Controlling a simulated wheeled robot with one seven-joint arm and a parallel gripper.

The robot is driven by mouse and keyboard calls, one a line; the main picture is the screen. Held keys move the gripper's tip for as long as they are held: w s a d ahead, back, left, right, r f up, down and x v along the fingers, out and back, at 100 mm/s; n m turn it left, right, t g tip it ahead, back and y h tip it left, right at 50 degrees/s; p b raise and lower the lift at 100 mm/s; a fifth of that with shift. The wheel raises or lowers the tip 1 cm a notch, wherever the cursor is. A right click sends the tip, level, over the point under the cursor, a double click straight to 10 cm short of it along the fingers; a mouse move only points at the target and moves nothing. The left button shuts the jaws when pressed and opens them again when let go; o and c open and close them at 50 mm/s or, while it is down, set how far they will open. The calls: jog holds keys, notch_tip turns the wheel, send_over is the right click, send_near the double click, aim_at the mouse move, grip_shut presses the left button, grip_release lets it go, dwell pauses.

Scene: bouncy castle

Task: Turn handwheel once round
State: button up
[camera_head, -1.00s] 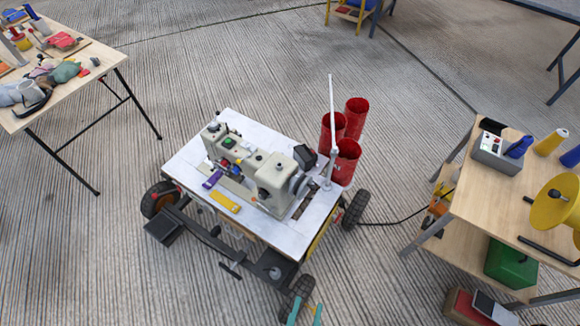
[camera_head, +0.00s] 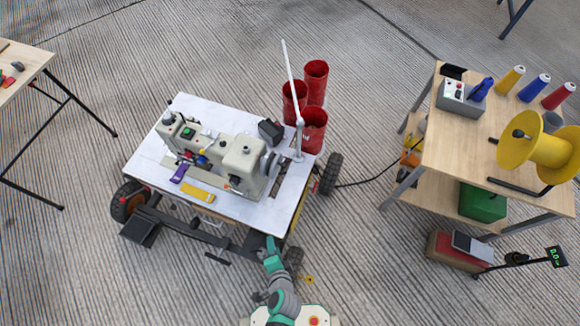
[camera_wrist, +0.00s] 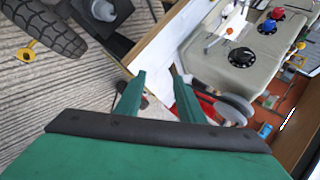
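A cream sewing machine (camera_head: 243,160) stands on a white wheeled table (camera_head: 150,160). Its grey handwheel (camera_head: 272,163) is on the machine's right end. In the wrist view the machine body (camera_wrist: 243,58) is at upper right, and the round grey handwheel (camera_wrist: 233,108) shows beyond the right finger, partly hidden. My gripper (camera_head: 271,243) is at the table's front edge, short of the handwheel. In the wrist view its green fingers (camera_wrist: 158,84) are apart with nothing held between them.
Red bins (camera_head: 312,130) and a thin white pole (camera_head: 293,85) stand close behind the handwheel. A wooden bench (camera_head: 440,150) with a yellow spool (camera_head: 515,140) is to the right. A black cable (camera_head: 375,182) runs between them. Open floor lies in front.

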jog(key=w+a+f+m+g+y, duration=0.1)
jog(key=w+a+f+m+y, duration=0.2)
jog(key=w, duration=0.5)
jog(key=m+g+y, duration=0.2)
jog(key=m+y, duration=0.4)
jog(key=y, duration=0.6)
send_near(276, 167)
jog(key=w+a, duration=0.1)
jog(key=a, duration=0.1)
jog(key=w+a, duration=0.2)
jog(key=shift+w+a+r, duration=0.1)
jog(key=shift+w+a, duration=0.1)
jog(key=shift+a, duration=0.1)
jog(key=shift+c, duration=0.7)
jog(key=shift+s, duration=0.1)
grip_shut()
